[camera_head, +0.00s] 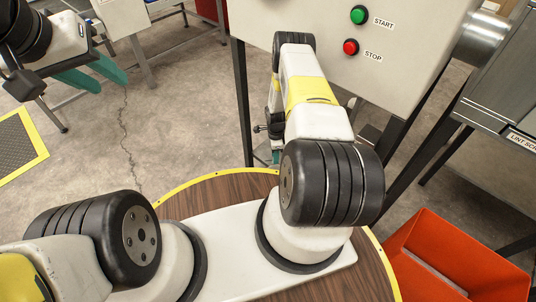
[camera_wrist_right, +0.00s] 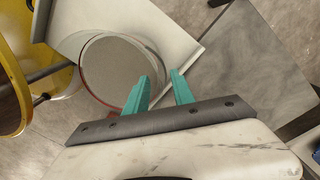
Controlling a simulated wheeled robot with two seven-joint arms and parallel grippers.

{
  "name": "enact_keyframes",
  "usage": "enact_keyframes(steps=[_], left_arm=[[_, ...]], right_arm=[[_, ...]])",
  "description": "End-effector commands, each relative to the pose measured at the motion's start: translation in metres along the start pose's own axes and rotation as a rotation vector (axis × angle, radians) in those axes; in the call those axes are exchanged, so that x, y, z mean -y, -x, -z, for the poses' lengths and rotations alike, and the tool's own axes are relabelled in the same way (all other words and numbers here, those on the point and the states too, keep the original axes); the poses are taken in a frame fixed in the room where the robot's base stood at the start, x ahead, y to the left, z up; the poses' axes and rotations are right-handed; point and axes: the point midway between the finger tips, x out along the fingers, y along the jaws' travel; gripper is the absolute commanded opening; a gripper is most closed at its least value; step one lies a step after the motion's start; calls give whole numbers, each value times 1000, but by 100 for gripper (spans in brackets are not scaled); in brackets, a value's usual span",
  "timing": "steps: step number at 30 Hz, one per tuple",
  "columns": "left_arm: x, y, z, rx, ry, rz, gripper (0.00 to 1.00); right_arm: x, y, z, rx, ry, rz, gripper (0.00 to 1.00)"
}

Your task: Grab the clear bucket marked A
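A clear round bucket (camera_wrist_right: 118,68) shows in the right wrist view, seen from above, on a white platform (camera_wrist_right: 182,40). No letter A is readable on it. My right gripper (camera_wrist_right: 160,92) has its two teal fingers apart with nothing visibly between them. Its left finger overlaps the bucket's rim in the picture; I cannot tell whether they touch. In the head view, my right arm hides most of that gripper, and the bucket cannot be made out. My left gripper (camera_head: 98,77), at the upper left of the head view, is open and empty.
A grey panel with a green START button (camera_head: 358,15) and a red STOP button (camera_head: 351,47) stands ahead of my right arm. An orange bin (camera_head: 450,255) is at the lower right. A yellow-edged mat (camera_head: 18,145) lies at left. Open concrete floor lies between.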

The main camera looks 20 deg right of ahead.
Motion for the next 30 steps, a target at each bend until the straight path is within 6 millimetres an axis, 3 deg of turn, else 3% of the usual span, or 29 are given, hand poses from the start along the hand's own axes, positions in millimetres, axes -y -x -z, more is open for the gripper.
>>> enact_keyframes(steps=[12,21,22,26,30], left_arm=[[0,0,0,0,0,0,36],[0,0,0,0,0,0,36],[0,0,0,0,0,0,36],[0,0,0,0,0,0,36],[0,0,0,0,0,0,36]], right_arm=[[-8,-55,-3,1,-1,1,30],[-7,-61,-3,0,1,1,30],[-8,-61,-3,0,1,1,28],[-8,-61,-3,0,1,0,2],[-8,-61,-3,0,1,0,0]])
